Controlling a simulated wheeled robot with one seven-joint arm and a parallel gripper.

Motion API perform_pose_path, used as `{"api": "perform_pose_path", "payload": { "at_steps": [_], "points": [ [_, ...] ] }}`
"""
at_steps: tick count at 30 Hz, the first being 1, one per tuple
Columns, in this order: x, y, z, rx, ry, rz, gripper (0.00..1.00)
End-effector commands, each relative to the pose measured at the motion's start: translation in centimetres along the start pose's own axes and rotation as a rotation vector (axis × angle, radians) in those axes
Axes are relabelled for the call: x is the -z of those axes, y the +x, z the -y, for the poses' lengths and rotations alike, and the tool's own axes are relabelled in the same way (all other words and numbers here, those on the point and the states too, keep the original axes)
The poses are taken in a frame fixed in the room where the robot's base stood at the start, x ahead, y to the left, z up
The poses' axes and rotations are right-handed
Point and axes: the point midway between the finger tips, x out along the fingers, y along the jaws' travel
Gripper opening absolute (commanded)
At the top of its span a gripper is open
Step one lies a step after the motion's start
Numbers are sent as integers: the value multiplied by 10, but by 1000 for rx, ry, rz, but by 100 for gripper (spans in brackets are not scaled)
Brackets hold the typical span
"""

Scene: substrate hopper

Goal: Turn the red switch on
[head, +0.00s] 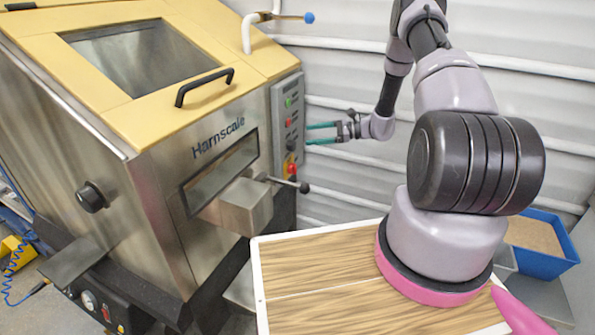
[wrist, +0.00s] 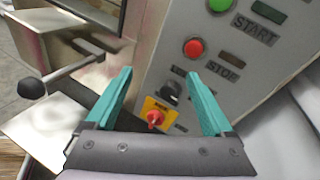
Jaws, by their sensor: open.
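The red switch (wrist: 155,118) is a small red rotary knob on a yellow plate, low on the grey control panel (wrist: 252,62). In the wrist view it shows between my teal fingers, nearer their bases than their tips. In the head view the red switch (head: 291,169) is near the bottom of the panel on the machine's right side. My gripper (head: 308,134) is open and empty, its fingers pointing at the panel from the right and a little above the switch. In the wrist view my gripper (wrist: 159,74) shows both fingers spread. I cannot tell whether the fingertips touch the panel.
Above the switch are a black knob (wrist: 171,92), a red STOP button (wrist: 194,48) and a green START button (wrist: 220,4). A lever with a black ball (wrist: 32,88) juts out at left. The hopper machine (head: 165,230) fills the left; a corrugated wall stands behind my arm.

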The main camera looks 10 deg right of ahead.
Motion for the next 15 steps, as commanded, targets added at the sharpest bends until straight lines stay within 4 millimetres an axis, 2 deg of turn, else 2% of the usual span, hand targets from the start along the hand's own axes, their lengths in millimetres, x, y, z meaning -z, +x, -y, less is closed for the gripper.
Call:
{"api": "perform_pose_path", "payload": {
  "at_steps": [1,6,10,12,15],
  "points": [
    [30,-1,-5,46,49,21,87],
    [108,-4,-21,206,173,83,87],
    [150,-7,-34,299,237,109,87],
    [164,-9,-40,331,256,117,87],
    [175,-9,-44,355,271,123,87]
  ]
}}
